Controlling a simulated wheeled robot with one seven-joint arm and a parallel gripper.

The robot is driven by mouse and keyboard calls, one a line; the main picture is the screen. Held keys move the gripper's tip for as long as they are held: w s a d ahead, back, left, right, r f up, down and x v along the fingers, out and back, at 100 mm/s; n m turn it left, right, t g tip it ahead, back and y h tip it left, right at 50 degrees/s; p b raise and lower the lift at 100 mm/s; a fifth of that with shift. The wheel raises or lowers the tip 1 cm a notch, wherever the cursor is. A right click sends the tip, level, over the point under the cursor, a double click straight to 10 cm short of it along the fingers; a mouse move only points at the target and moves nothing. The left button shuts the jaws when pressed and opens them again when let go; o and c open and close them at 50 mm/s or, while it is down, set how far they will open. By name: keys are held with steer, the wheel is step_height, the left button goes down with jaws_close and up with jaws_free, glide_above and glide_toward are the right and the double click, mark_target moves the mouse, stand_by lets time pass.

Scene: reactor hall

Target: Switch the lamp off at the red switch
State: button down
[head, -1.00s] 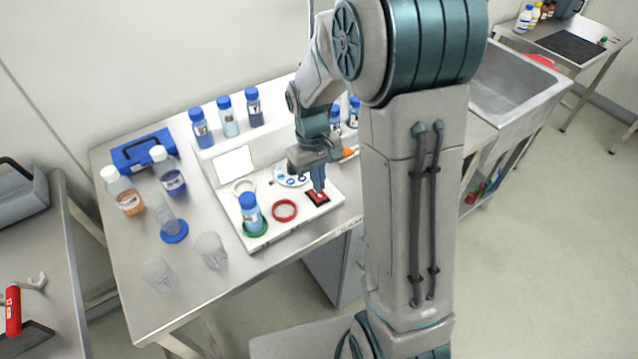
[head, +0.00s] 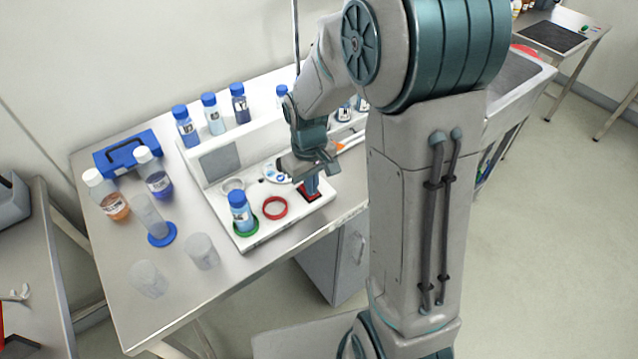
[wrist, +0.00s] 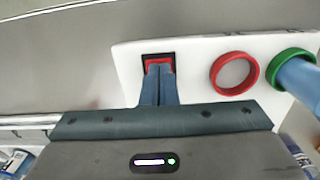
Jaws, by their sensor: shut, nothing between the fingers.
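The red switch (head: 309,198) sits in a black frame on the right part of the white board (head: 263,238). It also shows in the wrist view (wrist: 159,61), partly covered by my fingertips. My gripper (head: 312,188) is shut and empty, pointing down with its tips at the switch; they look to be touching it. The closed fingers also show in the wrist view (wrist: 158,75). The lamp panel (head: 219,160) on the raised back of the board is grey and unlit.
A red ring (head: 275,208) lies left of the switch. A blue-capped bottle (head: 239,210) stands in a green ring. Several capped bottles stand on the rear ledge. Clear beakers (head: 201,251) stand at the front left. A sink (head: 520,85) is at the right.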

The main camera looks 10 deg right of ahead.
steer(key=shift+a+f, duration=0.1)
steer(key=shift+f, duration=0.15)
steer(key=shift+w+a+r, duration=0.15)
steer(key=shift+w+a, duration=0.15)
steer(key=shift+w, duration=0.35)
steer(key=shift+r, duration=0.1)
steer(key=shift+w+r+p, duration=0.2)
steer(key=shift+r+p, duration=0.05)
steer(key=shift+p, duration=0.15)
step_height(320, 180, up, 14)
steer(key=p, duration=0.1)
steer(key=shift+f, duration=0.2)
